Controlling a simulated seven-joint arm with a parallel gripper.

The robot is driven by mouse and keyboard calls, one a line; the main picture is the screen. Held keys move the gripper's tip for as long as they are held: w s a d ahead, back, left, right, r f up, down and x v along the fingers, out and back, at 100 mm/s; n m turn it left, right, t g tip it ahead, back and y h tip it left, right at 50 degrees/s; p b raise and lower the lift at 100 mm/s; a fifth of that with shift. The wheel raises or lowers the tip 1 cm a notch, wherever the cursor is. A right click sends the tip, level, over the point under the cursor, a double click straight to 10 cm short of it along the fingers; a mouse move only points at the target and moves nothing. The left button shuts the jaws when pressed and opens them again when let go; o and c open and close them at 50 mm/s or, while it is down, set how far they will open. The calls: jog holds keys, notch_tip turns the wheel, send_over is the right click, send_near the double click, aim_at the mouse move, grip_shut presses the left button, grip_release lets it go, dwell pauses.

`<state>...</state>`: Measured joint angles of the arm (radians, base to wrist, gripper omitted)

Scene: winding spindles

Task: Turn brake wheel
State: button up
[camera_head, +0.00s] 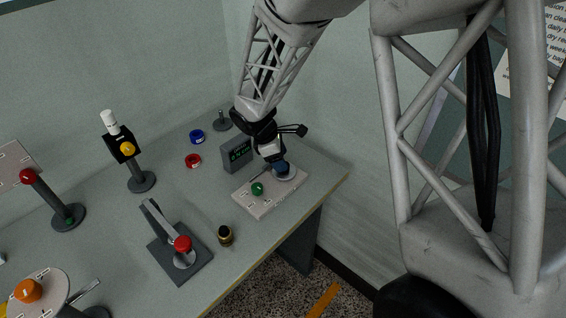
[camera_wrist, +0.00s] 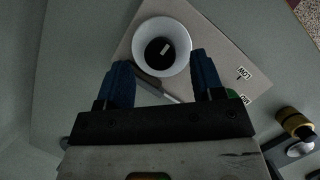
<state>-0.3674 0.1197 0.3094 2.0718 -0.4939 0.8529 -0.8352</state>
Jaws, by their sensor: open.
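A pale panel (camera_head: 262,207) lies on the table and carries a green knob (camera_head: 257,188). The panel also shows in the wrist view (camera_wrist: 215,48). On it stands a white round cup-shaped piece (camera_wrist: 185,41) with a dark centre, perhaps the brake wheel; I cannot tell for sure. My gripper (camera_head: 281,169) is low over the right part of the panel. In the wrist view its blue fingers (camera_wrist: 162,72) are apart, with the white piece just ahead of and between their tips. A thin grey bar (camera_wrist: 155,88) shows between the fingers. I cannot tell whether anything touches.
A small grey display box (camera_head: 236,154) stands just behind the panel. A black and gold knob (camera_head: 225,236) and a lever with a red knob (camera_head: 183,244) are to the left. Red (camera_head: 193,161) and blue (camera_head: 197,137) rings lie farther back. The table edge is close on the right.

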jog(key=shift+x, duration=1.25)
jog(key=c, duration=0.9)
